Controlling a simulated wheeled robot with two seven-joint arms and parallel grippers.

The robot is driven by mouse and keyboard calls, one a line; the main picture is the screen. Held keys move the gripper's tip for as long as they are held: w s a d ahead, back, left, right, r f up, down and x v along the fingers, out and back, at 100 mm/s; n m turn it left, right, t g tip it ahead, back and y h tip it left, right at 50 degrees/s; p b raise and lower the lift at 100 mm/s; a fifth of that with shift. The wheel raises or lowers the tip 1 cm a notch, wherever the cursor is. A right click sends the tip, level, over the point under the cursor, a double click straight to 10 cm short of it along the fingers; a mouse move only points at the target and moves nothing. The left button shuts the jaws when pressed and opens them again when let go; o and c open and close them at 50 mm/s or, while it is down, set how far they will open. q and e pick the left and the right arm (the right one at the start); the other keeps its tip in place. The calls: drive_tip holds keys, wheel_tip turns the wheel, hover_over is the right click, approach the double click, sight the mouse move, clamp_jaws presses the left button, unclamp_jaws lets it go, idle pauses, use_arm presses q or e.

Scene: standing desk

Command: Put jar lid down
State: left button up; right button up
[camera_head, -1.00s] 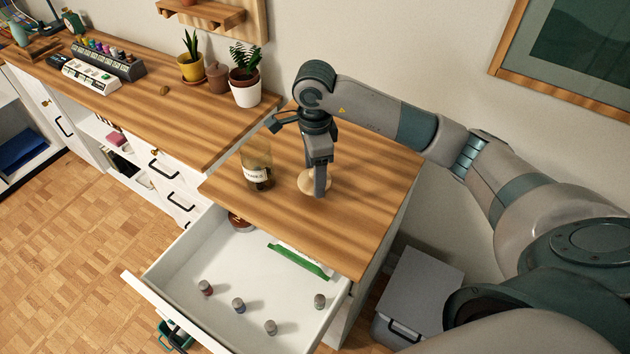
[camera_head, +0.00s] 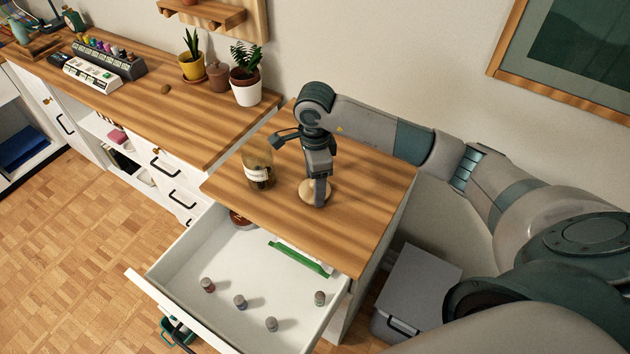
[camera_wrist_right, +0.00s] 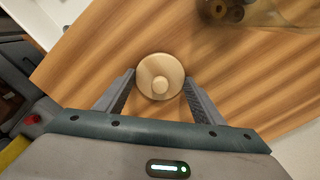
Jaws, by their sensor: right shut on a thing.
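My right gripper is shut on the lid's edge. I cannot tell whether the lid touches the wood. The jar stands upright, open at the top, with a white label. My left gripper is not in view.
An open white drawer (camera_head: 180,262) below the desk top (camera_head: 356,215) holds several small bottles and a green-edged item. Potted plants (camera_head: 245,88) stand on the longer counter behind left. The desk top right of the gripper is clear.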

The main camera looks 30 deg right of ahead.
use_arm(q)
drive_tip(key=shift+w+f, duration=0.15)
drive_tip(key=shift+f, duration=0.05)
use_arm(e)
drive_tip(key=shift+f, duration=0.15)
drive_tip(key=o, duration=1)
drive_tip(key=shift+o, duration=0.2)
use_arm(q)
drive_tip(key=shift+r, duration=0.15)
use_arm(e)
drive_tip(key=shift+r, duration=0.55)
wheel_tip(320, 180, up, 2)
drive_tip(key=shift+r+b, duration=0.15)
drive_tip(key=shift+b, duration=0.45)
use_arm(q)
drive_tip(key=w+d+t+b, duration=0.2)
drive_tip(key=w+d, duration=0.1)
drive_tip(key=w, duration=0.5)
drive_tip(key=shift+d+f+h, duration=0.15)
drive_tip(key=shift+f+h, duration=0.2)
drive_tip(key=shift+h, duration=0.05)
use_arm(e)
wheel_tip(320, 180, up, 9)
